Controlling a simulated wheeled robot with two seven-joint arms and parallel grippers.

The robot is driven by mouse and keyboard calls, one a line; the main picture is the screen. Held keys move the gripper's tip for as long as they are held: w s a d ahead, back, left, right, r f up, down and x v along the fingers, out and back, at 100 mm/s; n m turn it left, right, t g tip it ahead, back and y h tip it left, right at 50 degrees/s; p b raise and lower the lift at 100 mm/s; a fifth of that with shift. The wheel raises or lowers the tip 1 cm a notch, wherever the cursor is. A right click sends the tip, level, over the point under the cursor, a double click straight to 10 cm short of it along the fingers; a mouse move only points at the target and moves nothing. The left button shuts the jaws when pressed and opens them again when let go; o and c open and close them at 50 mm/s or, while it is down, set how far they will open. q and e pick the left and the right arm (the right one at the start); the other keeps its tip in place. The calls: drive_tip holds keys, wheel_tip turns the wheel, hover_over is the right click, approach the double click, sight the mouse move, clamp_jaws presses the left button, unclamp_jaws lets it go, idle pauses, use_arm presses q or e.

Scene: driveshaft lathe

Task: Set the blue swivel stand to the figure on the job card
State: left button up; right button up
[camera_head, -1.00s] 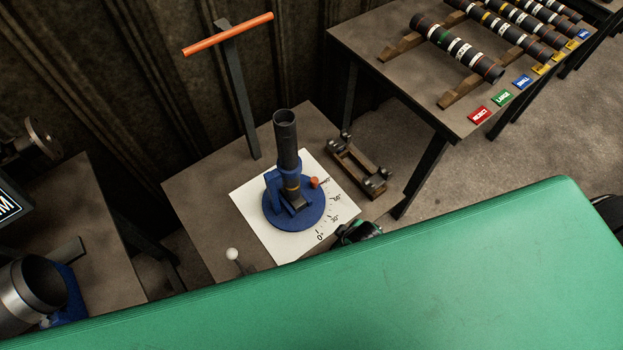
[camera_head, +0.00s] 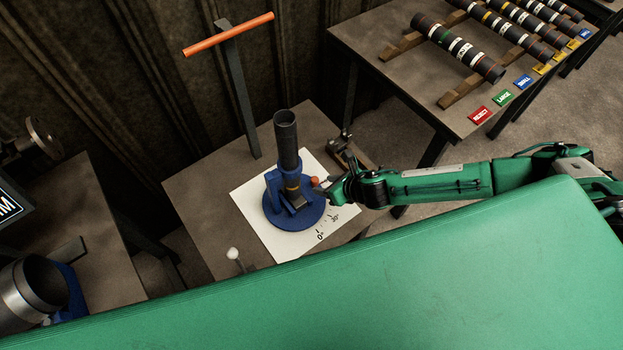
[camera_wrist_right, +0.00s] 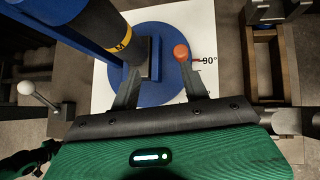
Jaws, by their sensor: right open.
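The blue swivel stand (camera_head: 275,213) has a round base on a white angle sheet (camera_head: 255,232) and holds a dark tube (camera_head: 286,140) nearly upright. Its orange knob (camera_head: 315,181) also shows in the wrist view (camera_wrist_right: 181,52), beside the 90° mark. My right gripper (camera_head: 327,191) is at the right edge of the base. In the wrist view its open fingers (camera_wrist_right: 160,72) point over the blue disc, with the right fingertip close to the knob; I cannot tell if they touch. The left gripper is not in view. I see no readable job card.
A white-tipped lever (camera_head: 233,254) stands at the table's front left. A small wooden cradle (camera_head: 342,152) lies behind my right arm. An orange T-bar (camera_head: 228,34) rises behind. Banded shafts (camera_head: 458,48) lie on the right table with coloured labels.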

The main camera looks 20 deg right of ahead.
sight(316, 181)
drive_tip(key=w+f, duration=0.3)
drive_tip(key=w+a+f+n, duration=0.1)
drive_tip(key=w+f, duration=0.1)
drive_tip(key=f, duration=0.2)
drive_tip(key=w+a+f+n+b, duration=0.1)
drive_tip(key=w+f, duration=0.2)
drive_tip(key=shift+w+f, duration=0.3)
drive_tip(key=shift+f, duration=0.05)
clamp_jaws()
